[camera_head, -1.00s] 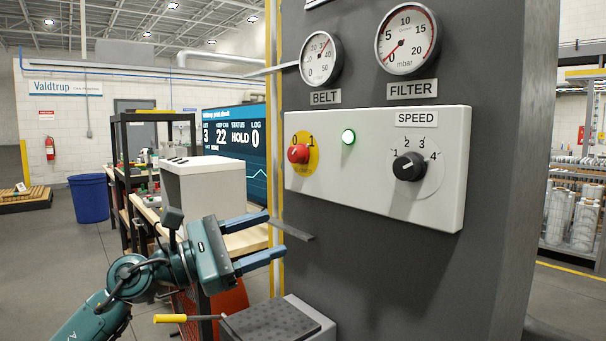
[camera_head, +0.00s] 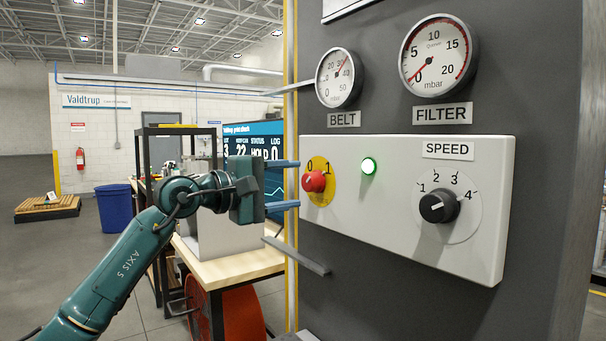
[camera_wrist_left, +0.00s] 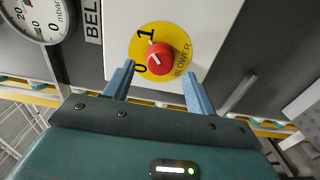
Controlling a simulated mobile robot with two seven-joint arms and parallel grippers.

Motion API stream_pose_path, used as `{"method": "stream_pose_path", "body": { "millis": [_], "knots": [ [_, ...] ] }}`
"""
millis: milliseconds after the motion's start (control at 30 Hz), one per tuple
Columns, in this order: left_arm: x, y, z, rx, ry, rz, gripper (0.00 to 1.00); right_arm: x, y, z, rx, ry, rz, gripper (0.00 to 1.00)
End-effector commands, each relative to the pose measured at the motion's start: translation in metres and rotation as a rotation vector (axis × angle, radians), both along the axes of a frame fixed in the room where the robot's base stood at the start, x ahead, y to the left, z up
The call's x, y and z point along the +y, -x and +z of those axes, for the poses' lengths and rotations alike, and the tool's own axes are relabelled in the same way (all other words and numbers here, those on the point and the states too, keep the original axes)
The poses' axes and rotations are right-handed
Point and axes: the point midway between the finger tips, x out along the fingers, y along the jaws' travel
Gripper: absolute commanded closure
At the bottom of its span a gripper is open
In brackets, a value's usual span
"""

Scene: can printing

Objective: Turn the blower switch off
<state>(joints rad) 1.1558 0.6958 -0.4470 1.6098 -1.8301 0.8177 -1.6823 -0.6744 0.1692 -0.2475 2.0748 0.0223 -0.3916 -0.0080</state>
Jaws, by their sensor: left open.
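The blower switch (camera_head: 314,181) is a red knob on a yellow disc marked 0 and 1, at the left end of the white control panel (camera_head: 400,245). My left gripper (camera_head: 298,184) is open and level with the knob, just to its left in the head view. In the left wrist view, the red knob (camera_wrist_left: 160,58) lies ahead between the two blue fingertips (camera_wrist_left: 157,67), with "BLOWER" printed on the disc. The fingers look apart from the knob. I cannot tell for sure which mark the knob points to. My right gripper is not in view.
A lit green lamp (camera_head: 368,166) and a black speed dial (camera_head: 438,207) share the panel. The belt gauge (camera_head: 338,77) and filter gauge (camera_head: 436,55) are above. A thin grey ledge (camera_head: 295,254) juts out below the gripper. A workbench (camera_head: 235,270) stands behind the arm.

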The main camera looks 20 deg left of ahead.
Motion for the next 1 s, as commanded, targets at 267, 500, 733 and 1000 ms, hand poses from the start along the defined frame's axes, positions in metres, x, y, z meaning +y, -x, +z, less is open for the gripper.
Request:
{"method": "stream_pose_path", "body": {
  "millis": [267,500,733,1000],
  "knots": [
    [-0.021,-0.026,0.001,0.000,0.001,-0.001,0.44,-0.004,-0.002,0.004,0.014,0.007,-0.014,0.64],
    [-0.023,-0.030,0.000,-0.001,-0.001,0.000,0.44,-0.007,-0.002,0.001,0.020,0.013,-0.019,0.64],
    [-0.023,-0.029,0.000,0.000,0.000,0.000,0.54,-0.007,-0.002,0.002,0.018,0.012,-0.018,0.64],
    [-0.023,-0.029,0.000,0.000,0.000,0.000,0.76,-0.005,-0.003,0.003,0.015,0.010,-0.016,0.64]
  ]
}}
